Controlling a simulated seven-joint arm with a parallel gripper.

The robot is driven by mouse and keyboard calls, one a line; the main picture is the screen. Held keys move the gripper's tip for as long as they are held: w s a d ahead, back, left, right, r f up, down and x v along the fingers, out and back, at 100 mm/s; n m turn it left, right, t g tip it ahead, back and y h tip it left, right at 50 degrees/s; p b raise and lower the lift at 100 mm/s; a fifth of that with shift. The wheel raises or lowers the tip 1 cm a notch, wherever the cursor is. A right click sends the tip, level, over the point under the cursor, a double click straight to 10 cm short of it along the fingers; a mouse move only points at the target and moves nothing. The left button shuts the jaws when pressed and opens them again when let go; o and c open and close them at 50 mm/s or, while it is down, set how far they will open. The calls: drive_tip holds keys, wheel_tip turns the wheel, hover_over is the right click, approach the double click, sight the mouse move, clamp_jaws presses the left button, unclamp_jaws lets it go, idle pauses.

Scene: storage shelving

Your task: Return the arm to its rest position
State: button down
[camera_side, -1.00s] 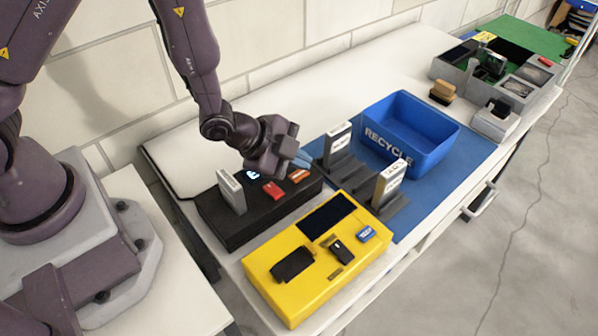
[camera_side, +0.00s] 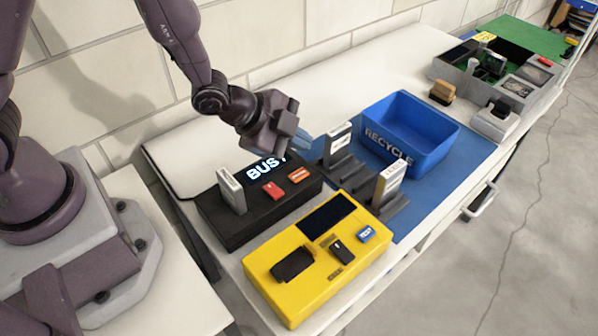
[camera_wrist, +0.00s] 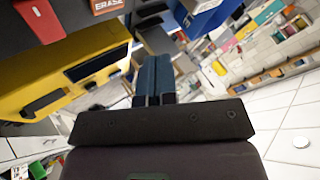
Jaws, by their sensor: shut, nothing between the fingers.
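My gripper (camera_side: 303,147) hangs in the air above the right end of the black box, between it and the upright cartridges at the blue mat. Its blue fingers show close together in the wrist view (camera_wrist: 154,77), with nothing between them. The black box (camera_side: 235,233) has a screen (camera_side: 264,168) that reads "BUS", its end hidden by my gripper. A grey cartridge (camera_side: 231,191) stands upright in it, beside a red button (camera_side: 273,190) and an orange button (camera_side: 298,174).
A yellow box (camera_side: 290,300) stands in front of the black box. Two labelled cartridges stand upright in dark holders (camera_side: 345,165) on the blue mat (camera_side: 440,185). The blue RECYCLE bin (camera_side: 440,150) is behind. A grey tray (camera_side: 535,105) is far right. White tabletop (camera_side: 300,95) at the back is clear.

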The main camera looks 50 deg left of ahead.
drive_tip(key=s+a+f+n+g, duration=0.1)
drive_tip(key=s+f+n+g+y, duration=0.1)
drive_tip(key=shift+s+a+f+y, duration=0.15)
drive_tip(key=shift+s+a+y, duration=0.15)
drive_tip(key=shift+s+a, duration=0.1)
drive_tip(key=s+a+r+n+g, duration=0.1)
drive_tip(key=s+a+r+n+g+y, duration=0.1)
drive_tip(key=shift+s+a+r+n, duration=0.15)
drive_tip(key=shift+a+r+n, duration=0.1)
drive_tip(key=shift+n, duration=0.15)
drive_tip(key=s+a+r+n, duration=0.2)
drive_tip(key=s+r+n, duration=0.1)
drive_tip(key=r, duration=0.4)
drive_tip(key=s+a+r+n, duration=0.2)
drive_tip(key=s+r, duration=0.3)
drive_tip(key=r, duration=0.3)
drive_tip(key=s+a+r+n+t+y, duration=0.1)
drive_tip(key=s+a+r+n, duration=0.1)
drive_tip(key=s+r+n, duration=0.2)
wheel_tip(320, 180, up, 4)
drive_tip(key=shift+s+a+f, duration=0.25)
drive_tip(key=shift+s+a, duration=0.1)
drive_tip(key=shift+s, duration=0.15)
